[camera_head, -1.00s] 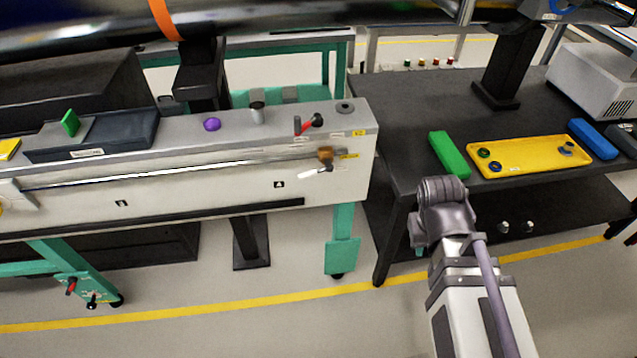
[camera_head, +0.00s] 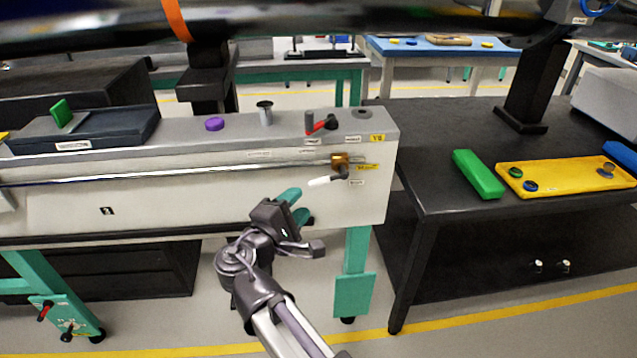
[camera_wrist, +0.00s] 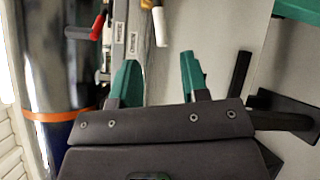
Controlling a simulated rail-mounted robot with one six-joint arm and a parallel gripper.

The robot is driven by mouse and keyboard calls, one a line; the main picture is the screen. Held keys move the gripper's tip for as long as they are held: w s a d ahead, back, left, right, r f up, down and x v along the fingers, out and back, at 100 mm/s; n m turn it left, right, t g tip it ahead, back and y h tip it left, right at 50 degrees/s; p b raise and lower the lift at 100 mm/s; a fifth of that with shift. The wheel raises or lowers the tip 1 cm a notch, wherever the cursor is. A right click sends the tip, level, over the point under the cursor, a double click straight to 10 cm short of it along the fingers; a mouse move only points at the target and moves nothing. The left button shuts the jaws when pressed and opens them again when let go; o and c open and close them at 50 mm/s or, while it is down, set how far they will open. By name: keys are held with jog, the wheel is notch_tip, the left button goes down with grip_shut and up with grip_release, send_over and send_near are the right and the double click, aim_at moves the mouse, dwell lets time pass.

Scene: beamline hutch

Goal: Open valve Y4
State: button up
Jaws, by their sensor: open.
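Two lever valves are at the right end of the white bench unit. One has a red lever (camera_head: 319,125) on the top surface; it also shows in the wrist view (camera_wrist: 97,27). The other is a brass valve (camera_head: 340,160) with a white lever (camera_head: 320,181) pointing left on the front face; that white lever shows in the wrist view (camera_wrist: 160,27). Each has a yellow tag nearby, too small to read surely, so I cannot tell which is Y4. My gripper (camera_head: 297,206) is open and empty, below and left of the white lever, with teal fingertips (camera_wrist: 158,68) apart.
A purple knob (camera_head: 215,124) and a grey post (camera_head: 265,113) stand on the unit's top. A black table (camera_head: 450,120) to the right holds a green block (camera_head: 478,174) and a yellow tray (camera_head: 560,188). A large pipe (camera_head: 90,28) runs overhead.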

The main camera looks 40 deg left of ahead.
aim_at(316, 185)
jog(key=w, duration=0.9)
jog(key=shift+a, duration=0.4)
jog(key=shift+c, duration=0.5)
grip_shut()
jog(key=r+m+g+p, duration=0.1)
jog(key=r+p, duration=0.1)
jog(key=p, duration=0.1)
jog(key=shift+m+g+p, duration=0.3)
jog(key=shift+m+p, duration=0.2)
jog(key=shift+p, duration=0.3)
jog(key=shift+a+f, duration=0.1)
jog(key=shift+f, duration=0.15)
